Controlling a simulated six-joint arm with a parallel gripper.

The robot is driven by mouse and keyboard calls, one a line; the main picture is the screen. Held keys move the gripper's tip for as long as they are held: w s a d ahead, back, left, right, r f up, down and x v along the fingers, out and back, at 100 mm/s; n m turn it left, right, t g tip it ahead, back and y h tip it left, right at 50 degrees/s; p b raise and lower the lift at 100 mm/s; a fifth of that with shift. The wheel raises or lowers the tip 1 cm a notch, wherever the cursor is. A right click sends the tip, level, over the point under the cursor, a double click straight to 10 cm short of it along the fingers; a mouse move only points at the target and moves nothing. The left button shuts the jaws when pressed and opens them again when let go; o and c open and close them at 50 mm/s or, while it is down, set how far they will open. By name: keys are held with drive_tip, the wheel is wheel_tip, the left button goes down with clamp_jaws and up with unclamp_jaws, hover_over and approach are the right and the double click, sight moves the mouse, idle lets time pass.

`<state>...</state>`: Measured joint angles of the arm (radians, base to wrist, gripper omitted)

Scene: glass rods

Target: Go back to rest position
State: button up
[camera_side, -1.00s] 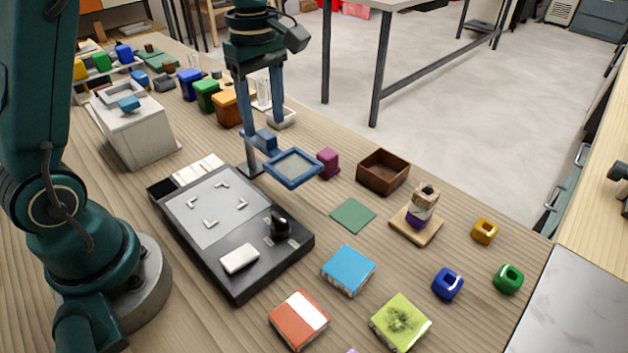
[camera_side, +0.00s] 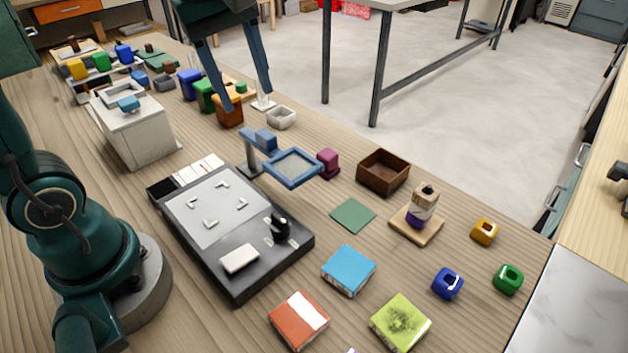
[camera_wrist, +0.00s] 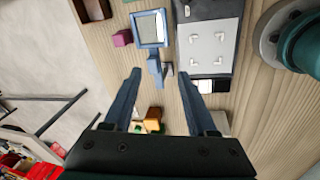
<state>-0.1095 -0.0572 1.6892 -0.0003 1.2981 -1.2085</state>
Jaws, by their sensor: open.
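My gripper (camera_side: 248,100) is open and empty, raised above the back part of the table. Its two blue fingers stand wide apart. In the wrist view my gripper (camera_wrist: 160,88) shows its fingers spread, with bare wood and small bins beyond them. The blue-framed magnifier (camera_side: 293,168) stands on its post beside the black tray, clear of my fingers. It also shows in the wrist view (camera_wrist: 150,28). No glass rods can be made out.
A black tray (camera_side: 270,264) with a grey plate lies in the middle. Blue, green and orange bins (camera_side: 229,112) stand near my fingers in the picture. A white box (camera_side: 135,135) is at left. A brown open box (camera_side: 383,172) and several colored blocks lie at right.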

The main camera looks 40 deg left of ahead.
drive_tip(key=s+d+f+m+t, duration=0.2)
drive_tip(key=s+m, duration=0.7)
drive_tip(key=m, duration=0.6)
wheel_tip(320, 180, down, 3)
drive_tip(key=shift+s+d+r+t, duration=0.1)
drive_tip(key=shift+s+d+t, duration=0.2)
drive_tip(key=shift+t, duration=0.3)
